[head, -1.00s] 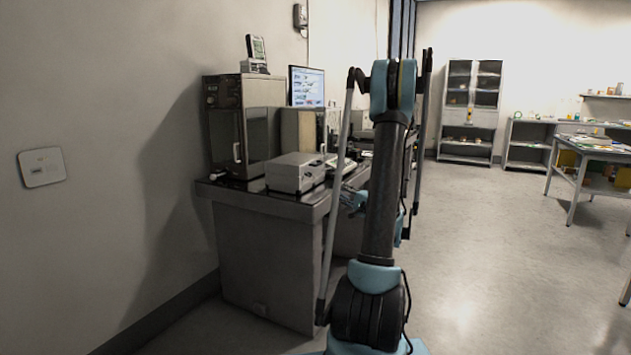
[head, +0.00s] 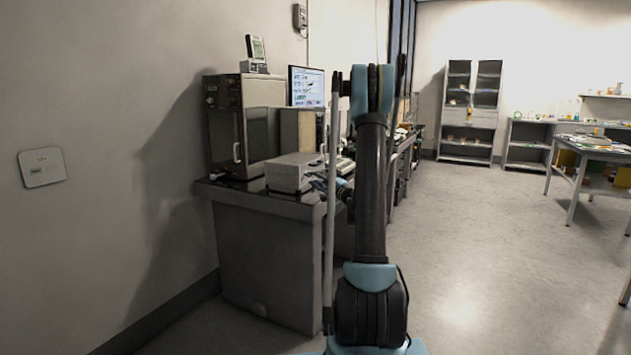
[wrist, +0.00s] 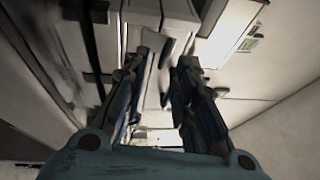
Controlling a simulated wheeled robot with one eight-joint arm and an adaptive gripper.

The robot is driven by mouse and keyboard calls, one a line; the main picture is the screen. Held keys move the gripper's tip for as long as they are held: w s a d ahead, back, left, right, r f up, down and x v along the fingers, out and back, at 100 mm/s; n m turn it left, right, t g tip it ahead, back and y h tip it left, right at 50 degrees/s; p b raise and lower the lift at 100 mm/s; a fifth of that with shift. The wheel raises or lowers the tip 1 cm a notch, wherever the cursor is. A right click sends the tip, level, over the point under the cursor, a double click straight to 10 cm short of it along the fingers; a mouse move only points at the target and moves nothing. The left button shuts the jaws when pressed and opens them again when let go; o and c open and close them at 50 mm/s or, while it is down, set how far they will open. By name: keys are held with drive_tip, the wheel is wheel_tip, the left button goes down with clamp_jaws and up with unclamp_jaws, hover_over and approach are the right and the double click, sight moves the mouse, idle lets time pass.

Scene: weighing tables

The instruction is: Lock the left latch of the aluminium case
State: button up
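A silver-grey box (head: 289,173), which looks like the aluminium case, sits closed on the near end of the dark-topped table. Its latches are too small to make out in the head view. My gripper (wrist: 163,75) shows in the wrist view with its two dark fingers apart and a gap between them. A pale, box-like end (wrist: 165,14) shows beyond the fingertips; I cannot tell whether it is the case. In the head view my gripper is mostly hidden behind my arm, right of the box.
A dark oven-like instrument (head: 238,125) stands behind the box on the table (head: 262,201), with a monitor (head: 306,86) beyond it. Open floor (head: 470,240) lies to the right. Shelves (head: 468,112) and another table (head: 597,147) stand farther off.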

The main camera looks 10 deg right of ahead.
sight(307, 173)
drive_tip(key=shift+x, duration=1.4)
clamp_jaws()
drive_tip(key=shift+a+r, duration=0.1)
drive_tip(key=shift+r, duration=0.05)
drive_tip(key=shift+w+a+r+n+g+h, duration=0.15)
drive_tip(key=shift+r+n+g+h, duration=0.15)
drive_tip(key=shift+g, duration=0.25)
drive_tip(key=shift+a+r+n+g+h, duration=0.15)
drive_tip(key=shift+n+g+h, duration=0.15)
drive_tip(key=shift+g, duration=0.2)
drive_tip(key=shift+w+a+r+n+g+h, duration=0.1)
drive_tip(key=shift+a+r+n+g+h, duration=0.15)
drive_tip(key=shift+g+h, duration=0.25)
